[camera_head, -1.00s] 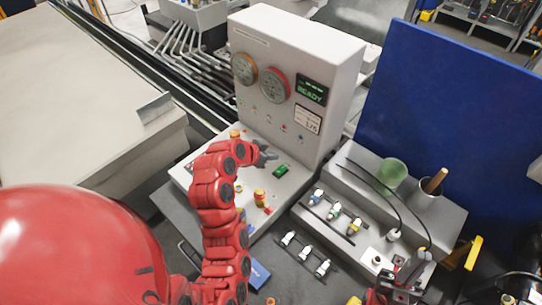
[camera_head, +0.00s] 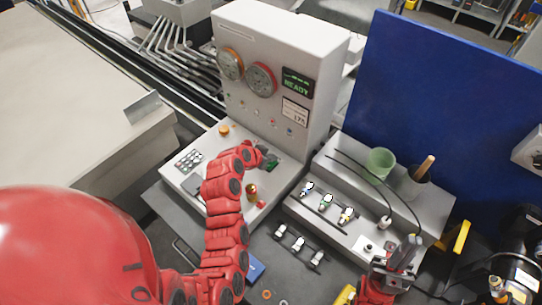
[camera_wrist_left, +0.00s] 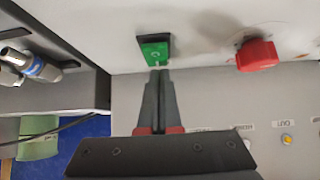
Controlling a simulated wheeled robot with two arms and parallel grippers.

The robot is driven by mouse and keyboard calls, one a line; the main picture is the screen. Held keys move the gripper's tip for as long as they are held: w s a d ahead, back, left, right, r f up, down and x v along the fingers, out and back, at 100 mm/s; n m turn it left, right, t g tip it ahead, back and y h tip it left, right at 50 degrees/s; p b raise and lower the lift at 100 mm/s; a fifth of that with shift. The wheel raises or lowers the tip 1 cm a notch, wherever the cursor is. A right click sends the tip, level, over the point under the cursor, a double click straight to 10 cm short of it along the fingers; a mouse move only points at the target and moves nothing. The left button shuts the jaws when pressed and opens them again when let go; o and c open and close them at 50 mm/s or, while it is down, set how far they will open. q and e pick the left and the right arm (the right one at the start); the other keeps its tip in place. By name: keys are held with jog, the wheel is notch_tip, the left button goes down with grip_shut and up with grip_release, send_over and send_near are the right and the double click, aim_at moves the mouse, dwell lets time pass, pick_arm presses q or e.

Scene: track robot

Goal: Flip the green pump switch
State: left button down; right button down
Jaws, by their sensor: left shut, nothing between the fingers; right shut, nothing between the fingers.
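The green pump switch (camera_wrist_left: 153,51) is a green rocker in a black frame on the light panel, seen large in the left wrist view. In the head view the switch (camera_head: 271,163) is partly covered by my left gripper (camera_head: 262,152). In the left wrist view my left gripper (camera_wrist_left: 158,75) is shut and empty, its fingertips at the switch's lower edge; I cannot tell whether they touch it. My right gripper (camera_head: 413,245) is shut and empty over the grey bench at the lower right.
A red knob (camera_wrist_left: 257,55) sits beside the switch. The upright cabinet (camera_head: 315,75) has two gauges and a READY display (camera_head: 297,81). To the right stand a grey bench with connectors, a green cup (camera_head: 381,164) and a blue panel (camera_head: 455,100).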

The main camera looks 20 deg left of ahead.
pick_arm(q)
jog(key=f+b, duration=0.1)
jog(key=b, duration=0.1)
jog(key=shift+w+f+b, duration=0.1)
jog(key=shift+f+b, duration=0.05)
jog(key=shift+b, duration=0.25)
jog(key=shift+d+r, duration=0.1)
jog(key=shift+r, duration=0.2)
jog(key=shift+s+a, duration=0.25)
jog(key=shift+s, duration=0.2)
jog(key=shift+s+b, duration=0.35)
jog(key=shift+s, duration=0.05)
